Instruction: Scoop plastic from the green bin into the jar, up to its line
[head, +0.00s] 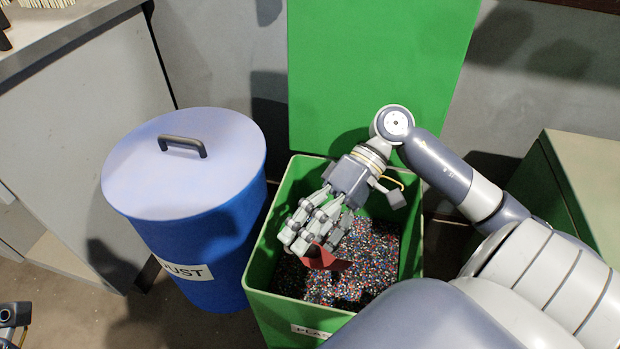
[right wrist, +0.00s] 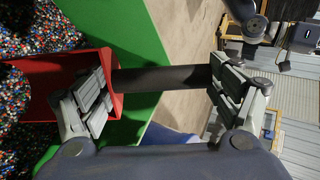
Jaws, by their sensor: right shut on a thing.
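The open green bin (head: 262,272) holds a bed of mixed-colour plastic granules (head: 375,262). My right gripper (head: 318,238) reaches down into the bin and is shut on a red scoop (head: 325,260). The scoop is low, at or just above the granules; I cannot tell whether it holds any. In the right wrist view, the red scoop (right wrist: 75,75) and its dark handle (right wrist: 165,78) show between the fingers of the gripper (right wrist: 160,95). Part of what looks like my left gripper (head: 14,318) shows at the lower left edge; its jaws are unclear. I see no jar.
The bin's green lid (head: 380,70) stands upright behind it. A blue drum labelled "DUST" (head: 210,240), with a pale lid and dark handle, stands close on the left. A grey counter (head: 75,40) is at the upper left. A green box (head: 585,165) is at the right.

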